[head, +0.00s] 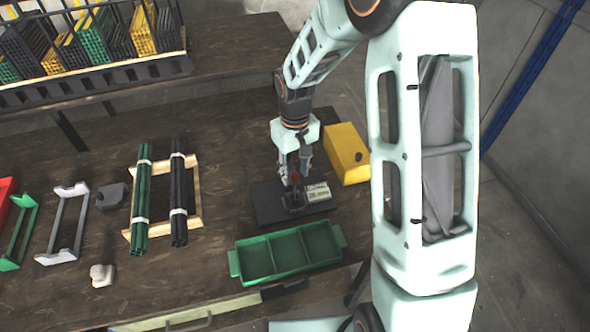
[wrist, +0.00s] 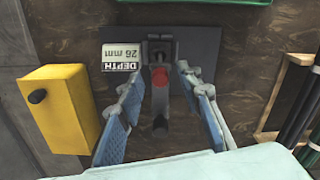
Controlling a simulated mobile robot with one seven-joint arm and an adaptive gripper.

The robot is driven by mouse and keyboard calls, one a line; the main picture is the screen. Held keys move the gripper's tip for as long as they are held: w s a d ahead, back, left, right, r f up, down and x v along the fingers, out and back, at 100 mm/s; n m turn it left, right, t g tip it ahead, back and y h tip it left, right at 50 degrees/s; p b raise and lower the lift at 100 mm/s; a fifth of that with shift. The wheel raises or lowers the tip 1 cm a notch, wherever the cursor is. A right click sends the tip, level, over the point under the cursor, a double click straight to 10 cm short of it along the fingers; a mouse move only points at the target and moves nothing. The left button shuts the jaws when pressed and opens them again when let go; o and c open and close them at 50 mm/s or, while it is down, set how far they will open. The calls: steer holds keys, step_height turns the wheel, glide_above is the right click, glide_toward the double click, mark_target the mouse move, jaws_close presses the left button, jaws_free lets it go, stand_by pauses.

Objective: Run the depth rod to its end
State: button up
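The rivet press (head: 295,199) stands on a dark base plate (head: 266,204) on the bench; it also shows in the wrist view (wrist: 160,50). I cannot tell which part is the depth rod. A label reading "DEPTH 26 mm" (wrist: 121,57) is beside the press. My gripper (head: 295,180) points down over the press. In the wrist view its blue-padded fingers stand apart on either side of the red knob, with gaps showing, so it is open and empty.
A yellow box (head: 346,154) with a black knob stands close beside the press. A green compartment tray (head: 241,266) lies in front. Bundles of green rods (head: 141,195) and black rods (head: 179,200) rest on a wooden rack to the left. A crate rack (head: 95,77) stands behind.

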mark_target(295, 174)
jaws_close()
stand_by(0.3)
step_height(295, 174, up, 3)
steer(key=shift+r+p, duration=0.2)
steer(key=shift+p, duration=0.6)
steer(key=shift+w, duration=0.15)
jaws_free()
